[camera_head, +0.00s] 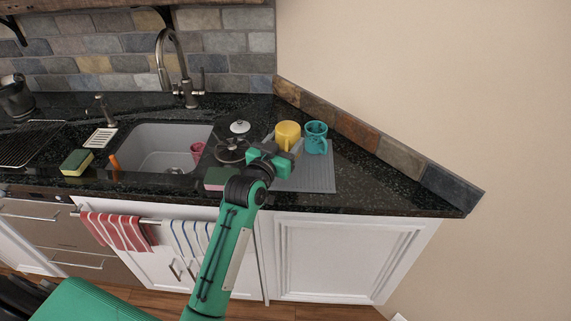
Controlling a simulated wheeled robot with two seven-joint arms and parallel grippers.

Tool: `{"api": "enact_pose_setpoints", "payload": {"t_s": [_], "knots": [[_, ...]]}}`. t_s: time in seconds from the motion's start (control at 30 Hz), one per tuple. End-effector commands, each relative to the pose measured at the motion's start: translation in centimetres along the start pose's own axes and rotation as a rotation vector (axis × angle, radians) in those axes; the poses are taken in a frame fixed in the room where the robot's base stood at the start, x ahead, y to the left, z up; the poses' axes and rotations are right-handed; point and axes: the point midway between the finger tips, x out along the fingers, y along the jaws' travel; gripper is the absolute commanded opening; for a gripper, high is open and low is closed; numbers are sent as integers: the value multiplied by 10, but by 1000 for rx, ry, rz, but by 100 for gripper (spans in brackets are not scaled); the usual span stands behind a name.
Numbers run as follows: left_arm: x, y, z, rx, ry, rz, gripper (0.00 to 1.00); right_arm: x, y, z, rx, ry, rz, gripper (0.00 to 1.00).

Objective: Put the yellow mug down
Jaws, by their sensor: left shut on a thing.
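The yellow mug (288,134) is upright in my left gripper (280,147), over the far part of a grey mat (316,178) on the dark counter. The gripper is shut on the mug and covers its lower near side, so I cannot tell whether its base touches the mat. A teal mug (316,138) stands just right of the yellow mug, very close to it. My right gripper is not in view.
The sink (150,148) with a pink cup (197,150) is to the left. A glass lid (232,151), a white-and-black lidded item (240,128) and a pink sponge (215,178) lie near my arm. A stone-tiled wall edge (385,150) bounds the counter on the right.

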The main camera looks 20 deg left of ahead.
Motion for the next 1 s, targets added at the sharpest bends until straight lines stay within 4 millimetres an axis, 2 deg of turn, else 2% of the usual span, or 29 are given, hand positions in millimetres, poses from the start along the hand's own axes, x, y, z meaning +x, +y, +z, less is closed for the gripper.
{"api": "enact_pose_setpoints", "payload": {"t_s": [0.03, 0.13, 0.33, 0.6, 1.0], "knots": [[0, 0, 13, 0, -4, 1, 27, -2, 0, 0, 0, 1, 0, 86], [-1, 0, 30, 0, -2, 0, 27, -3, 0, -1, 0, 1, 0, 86], [0, 0, 47, 1, 2, 1, 27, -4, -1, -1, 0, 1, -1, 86], [-1, 0, 83, 1, 1, 1, 27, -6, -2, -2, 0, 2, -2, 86], [-1, 0, 89, 1, 3, 0, 27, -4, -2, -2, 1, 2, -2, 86]]}}
